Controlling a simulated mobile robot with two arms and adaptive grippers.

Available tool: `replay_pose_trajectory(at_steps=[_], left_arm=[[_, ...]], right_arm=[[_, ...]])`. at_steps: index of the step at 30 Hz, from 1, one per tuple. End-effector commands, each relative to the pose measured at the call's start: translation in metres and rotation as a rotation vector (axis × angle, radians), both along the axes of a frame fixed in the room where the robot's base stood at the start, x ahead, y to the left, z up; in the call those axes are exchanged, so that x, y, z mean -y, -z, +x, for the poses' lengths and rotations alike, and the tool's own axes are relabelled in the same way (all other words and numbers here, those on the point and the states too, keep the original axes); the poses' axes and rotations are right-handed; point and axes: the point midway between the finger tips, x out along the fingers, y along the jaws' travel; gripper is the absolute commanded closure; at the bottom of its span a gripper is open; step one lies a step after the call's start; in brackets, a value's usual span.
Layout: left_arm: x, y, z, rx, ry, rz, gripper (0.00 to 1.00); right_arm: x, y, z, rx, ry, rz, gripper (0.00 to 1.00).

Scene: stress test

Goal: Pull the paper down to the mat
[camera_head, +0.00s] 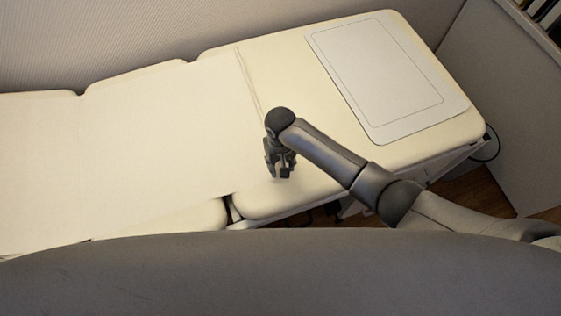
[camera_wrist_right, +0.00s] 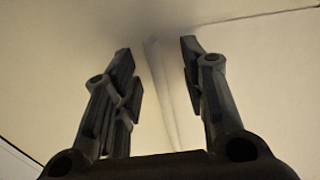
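The pale paper (camera_head: 150,130) lies over the left and middle of a cream padded couch. Its folded end edge (camera_head: 249,80) runs across the couch. The mat (camera_head: 380,70), a pale rounded rectangle with a thin dark outline, lies flat to the right, with bare couch between it and the paper. My right gripper (camera_head: 280,172) points down near the front end of the paper's edge. In the right wrist view, its two fingers (camera_wrist_right: 158,58) are apart, with a raised strip like the paper's edge (camera_wrist_right: 160,85) showing between them. Contact is unclear. My left gripper is not visible.
The couch (camera_head: 300,95) has a front edge with a gap between its cushions. A light wall (camera_head: 130,35) stands behind it and a grey panel (camera_head: 505,100) at the right. A dark cable (camera_head: 494,145) hangs by the right end. The bare couch before the mat is clear.

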Motion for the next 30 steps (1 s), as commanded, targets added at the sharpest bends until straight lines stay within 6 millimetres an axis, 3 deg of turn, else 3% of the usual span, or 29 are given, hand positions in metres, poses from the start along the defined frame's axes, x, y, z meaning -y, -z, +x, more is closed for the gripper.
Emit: replay_pose_trajectory(at_steps=[6,16,25,30], left_arm=[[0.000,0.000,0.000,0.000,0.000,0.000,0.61],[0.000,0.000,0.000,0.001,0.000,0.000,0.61],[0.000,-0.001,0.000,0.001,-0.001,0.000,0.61],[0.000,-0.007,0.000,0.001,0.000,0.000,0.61]], right_arm=[[0.000,0.000,0.000,0.000,-0.001,0.000,0.61],[0.000,0.000,0.000,0.000,0.000,0.001,1.00],[0.001,0.000,0.000,0.000,0.000,0.000,1.00],[0.015,-0.002,0.005,-0.002,0.003,-0.002,1.00]])
